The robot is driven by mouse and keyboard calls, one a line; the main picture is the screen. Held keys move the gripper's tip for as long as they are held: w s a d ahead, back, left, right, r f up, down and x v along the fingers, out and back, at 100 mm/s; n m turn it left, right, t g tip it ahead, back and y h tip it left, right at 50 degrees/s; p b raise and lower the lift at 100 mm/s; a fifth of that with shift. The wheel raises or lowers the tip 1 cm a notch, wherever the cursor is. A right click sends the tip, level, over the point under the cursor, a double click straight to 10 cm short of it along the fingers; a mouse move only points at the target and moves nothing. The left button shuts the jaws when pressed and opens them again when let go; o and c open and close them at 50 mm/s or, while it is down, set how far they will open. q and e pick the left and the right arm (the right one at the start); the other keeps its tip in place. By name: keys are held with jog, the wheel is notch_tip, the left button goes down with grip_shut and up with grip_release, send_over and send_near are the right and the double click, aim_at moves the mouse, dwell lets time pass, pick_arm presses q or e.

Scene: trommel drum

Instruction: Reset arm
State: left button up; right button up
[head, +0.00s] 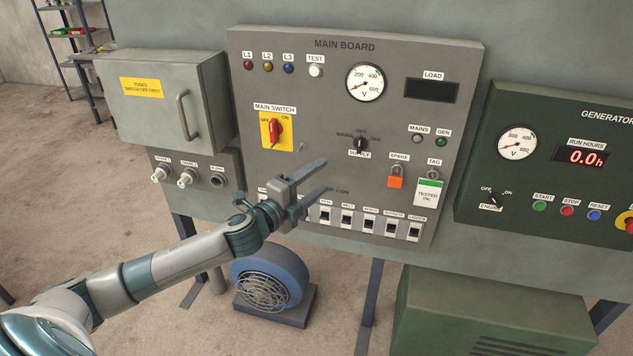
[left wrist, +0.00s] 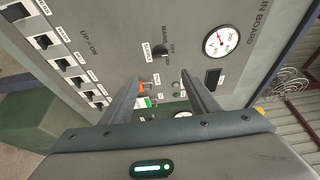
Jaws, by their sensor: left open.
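My left gripper (head: 308,184) is in front of the lower part of the grey main board (head: 330,90), with its two fingers apart and nothing between them. In the left wrist view the same gripper (left wrist: 168,82) shows its spread fingers, with the board behind. The row of breakers (head: 366,222) is just right of and below the fingers; its left end is hidden by the gripper. The red main switch (head: 275,130) sits on a yellow plate above the gripper. The supply knob (head: 360,145) is to the upper right of it. My right gripper is in neither view.
A grey fuse box (head: 150,105) with a handle juts out at the left. An orange padlock (head: 396,178) and a tag (head: 429,192) hang on the board. A green generator panel (head: 555,150) is at the right. A blue fan (head: 268,285) stands on the floor below the gripper.

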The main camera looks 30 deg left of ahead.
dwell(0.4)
